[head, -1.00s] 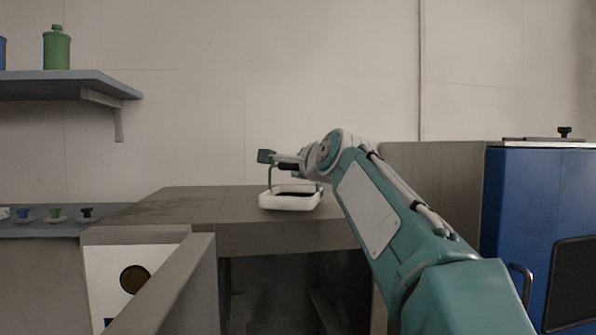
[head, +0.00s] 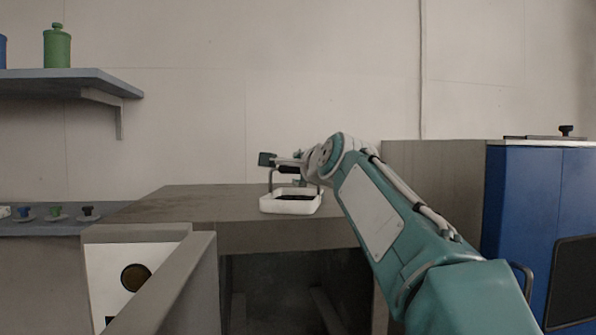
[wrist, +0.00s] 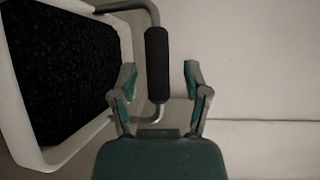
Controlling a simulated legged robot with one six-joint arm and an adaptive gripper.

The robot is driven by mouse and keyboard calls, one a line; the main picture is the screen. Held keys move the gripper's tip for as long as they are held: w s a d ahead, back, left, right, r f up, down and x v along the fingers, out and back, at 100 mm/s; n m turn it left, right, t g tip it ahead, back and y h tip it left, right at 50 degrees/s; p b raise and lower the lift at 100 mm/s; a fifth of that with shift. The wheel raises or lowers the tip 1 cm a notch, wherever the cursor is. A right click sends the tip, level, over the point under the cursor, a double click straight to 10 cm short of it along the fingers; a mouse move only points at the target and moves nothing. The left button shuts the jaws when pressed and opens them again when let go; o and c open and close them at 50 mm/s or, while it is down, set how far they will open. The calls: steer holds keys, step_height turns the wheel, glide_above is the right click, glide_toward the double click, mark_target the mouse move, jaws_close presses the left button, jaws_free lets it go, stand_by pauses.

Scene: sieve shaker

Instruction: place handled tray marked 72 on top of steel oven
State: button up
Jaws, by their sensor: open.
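The handled tray (head: 291,207) is white with dark granular contents and a raised grey handle. In the head view it stands on the grey-brown bench top; no number on it can be read. In the wrist view the tray's white rim (wrist: 22,125) is at the left, and the black handle grip (wrist: 157,65) stands between my fingers. My gripper (wrist: 158,80) is open around the handle grip, with a gap visible on both sides. In the head view my gripper (head: 277,162) is at the handle above the tray. I cannot tell which thing is the steel oven.
The bench top (head: 200,205) is clear to the left of the tray. A blue cabinet (head: 520,215) stands at the right. A shelf (head: 70,84) with a green canister (head: 57,48) hangs at upper left. A grey panel edge (head: 170,285) rises in the foreground.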

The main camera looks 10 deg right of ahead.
steer(key=v, duration=1.2)
